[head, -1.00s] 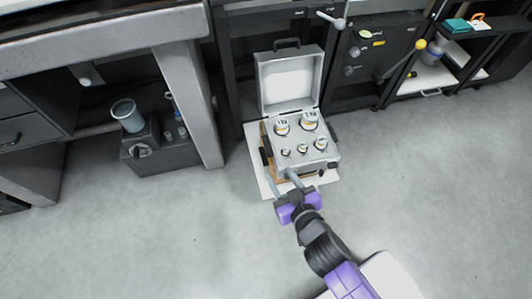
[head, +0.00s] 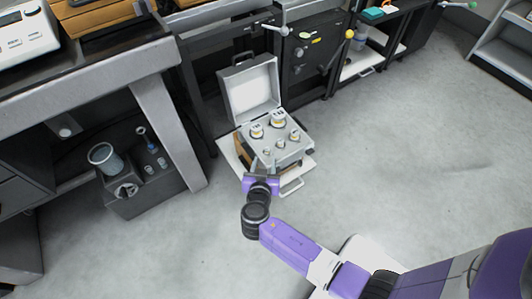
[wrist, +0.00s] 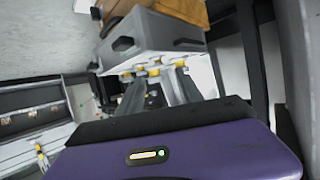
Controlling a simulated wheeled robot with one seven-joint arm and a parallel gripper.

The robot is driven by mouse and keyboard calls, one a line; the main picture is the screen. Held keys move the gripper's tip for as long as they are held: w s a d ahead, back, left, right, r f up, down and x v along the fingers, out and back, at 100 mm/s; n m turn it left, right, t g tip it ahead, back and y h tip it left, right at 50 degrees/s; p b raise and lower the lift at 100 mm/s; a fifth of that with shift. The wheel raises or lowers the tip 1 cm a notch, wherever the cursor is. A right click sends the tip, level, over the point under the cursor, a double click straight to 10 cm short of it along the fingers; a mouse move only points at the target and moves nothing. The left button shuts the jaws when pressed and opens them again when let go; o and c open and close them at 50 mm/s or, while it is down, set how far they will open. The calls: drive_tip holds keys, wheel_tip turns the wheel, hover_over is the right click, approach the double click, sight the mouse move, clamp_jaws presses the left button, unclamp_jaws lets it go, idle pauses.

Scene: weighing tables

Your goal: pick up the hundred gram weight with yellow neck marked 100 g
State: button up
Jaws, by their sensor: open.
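An open grey case (head: 247,146) holds several silver weights with yellow necks. Two larger ones, the left (head: 257,131) and the right (head: 278,119), stand at the back. Smaller ones, such as the right one (head: 294,136) and the middle one (head: 280,143), stand in front. Their marks are too small to read, so I cannot tell which is the 100 g weight. My gripper (head: 263,165) is open at the case's front edge, beside the front-left small weight (head: 267,152). In the wrist view, a yellow-necked weight (wrist: 154,92) shows between the fingers.
The case's raised lid (head: 250,87) stands behind the weights. A grey box with a blue-grey cup (head: 103,157) is at the left, under a table (head: 100,78). Dark cabinets (head: 303,55) stand behind. The floor at the right is clear.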

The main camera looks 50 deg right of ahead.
sight(267, 149)
drive_tip(key=b+x, duration=0.1)
drive_tip(key=x, duration=0.5)
drive_tip(key=shift+d+f, duration=0.15)
drive_tip(key=shift+d, duration=0.05)
clamp_jaws()
